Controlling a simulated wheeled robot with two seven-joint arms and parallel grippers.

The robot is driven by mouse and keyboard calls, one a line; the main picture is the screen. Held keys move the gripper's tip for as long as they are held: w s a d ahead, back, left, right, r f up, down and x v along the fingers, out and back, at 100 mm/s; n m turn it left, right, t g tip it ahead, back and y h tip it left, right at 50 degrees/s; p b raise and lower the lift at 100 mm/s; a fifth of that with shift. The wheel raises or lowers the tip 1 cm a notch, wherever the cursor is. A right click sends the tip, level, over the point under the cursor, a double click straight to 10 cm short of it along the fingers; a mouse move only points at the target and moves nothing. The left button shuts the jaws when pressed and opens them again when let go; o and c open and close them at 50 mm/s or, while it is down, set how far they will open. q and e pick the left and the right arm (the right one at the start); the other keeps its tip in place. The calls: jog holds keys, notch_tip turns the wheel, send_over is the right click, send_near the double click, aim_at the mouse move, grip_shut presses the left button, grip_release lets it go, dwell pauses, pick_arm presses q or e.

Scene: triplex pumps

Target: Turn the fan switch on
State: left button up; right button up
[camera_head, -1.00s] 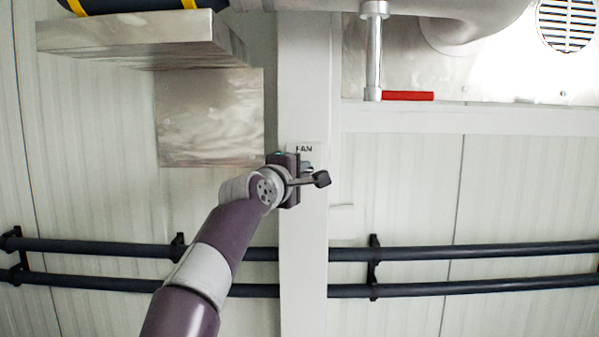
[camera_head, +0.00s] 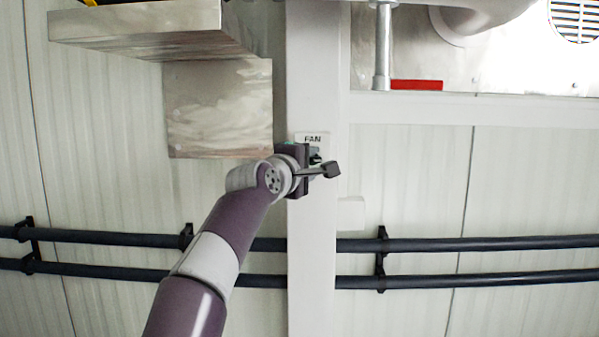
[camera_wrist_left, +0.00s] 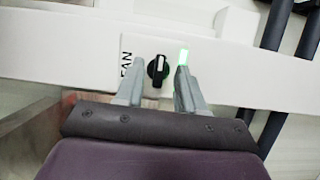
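The fan switch (camera_wrist_left: 158,70) is a black rotary knob on a white post, beside a label reading FAN (camera_wrist_left: 126,66). In the left wrist view my left gripper (camera_wrist_left: 158,78) is open, with one finger on each side of the knob and visible gaps to it. Whether the fingertips reach as deep as the knob is unclear. In the head view the left gripper (camera_head: 312,155) is at the post just below the FAN label (camera_head: 313,139), and it largely hides the switch. A green glow shows at one fingertip in the wrist view. My right gripper is not in view.
The white post (camera_head: 312,240) runs vertically behind the gripper. Two dark horizontal pipes (camera_head: 480,243) cross the wall below. A metal box-like ledge (camera_head: 150,28) is at upper left, and a red-handled valve (camera_head: 416,85) is at upper right. The wall right of the post is mostly clear.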

pick_arm(q)
jog(key=b+v, duration=0.8)
jog(key=v, duration=0.4)
jog(key=shift+d, duration=0.1)
